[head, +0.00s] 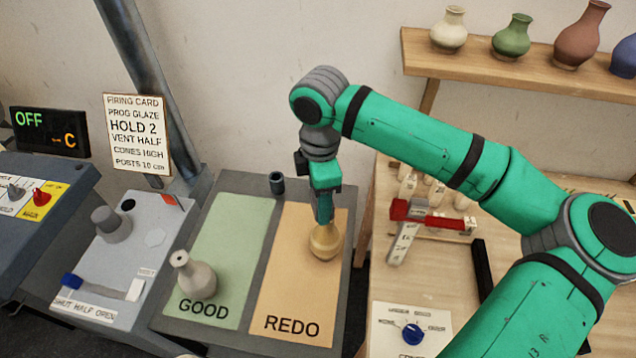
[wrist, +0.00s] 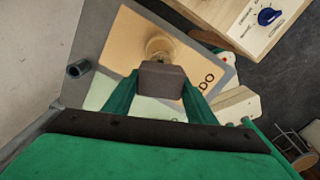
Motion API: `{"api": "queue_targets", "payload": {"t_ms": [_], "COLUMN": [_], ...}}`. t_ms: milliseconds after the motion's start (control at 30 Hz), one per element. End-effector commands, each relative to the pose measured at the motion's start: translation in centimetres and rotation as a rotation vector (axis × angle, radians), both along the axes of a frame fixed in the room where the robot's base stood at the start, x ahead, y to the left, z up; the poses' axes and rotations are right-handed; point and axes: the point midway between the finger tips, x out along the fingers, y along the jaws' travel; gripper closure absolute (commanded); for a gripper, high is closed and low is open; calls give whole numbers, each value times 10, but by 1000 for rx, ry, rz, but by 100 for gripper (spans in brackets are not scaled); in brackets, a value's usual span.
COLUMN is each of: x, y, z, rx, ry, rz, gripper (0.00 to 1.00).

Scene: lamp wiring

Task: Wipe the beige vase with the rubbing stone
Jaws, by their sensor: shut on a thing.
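The beige vase (head: 325,242), round and tan, stands upright on the orange REDO field; it also shows in the wrist view (wrist: 158,44), partly behind the stone. My gripper (head: 324,214) points down right over this vase. In the wrist view its two green fingers are shut on a dark brown block, the rubbing stone (wrist: 162,80). The stone overlaps the near side of the vase in that view; I cannot tell whether they touch. In the head view the stone is not clearly visible.
A greyish vase (head: 196,276) stands on the green GOOD field. A small dark cup (head: 277,183) stands at the board's back edge. Several coloured vases line a wooden shelf (head: 510,68). A bench (head: 440,275) with a red-handled tool and a blue knob lies right.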

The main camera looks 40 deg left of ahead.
Motion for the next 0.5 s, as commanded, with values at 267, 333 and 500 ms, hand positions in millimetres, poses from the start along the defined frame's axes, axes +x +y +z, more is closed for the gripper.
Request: {"api": "queue_targets", "payload": {"t_ms": [267, 333, 500], "x": [0, 0, 0], "y": [2, 1, 1], "z": [26, 33, 47], "rx": [3, 2, 2], "ry": [-1, -1, -1], "rz": [2, 2, 0], "gripper": [78, 78, 78]}}
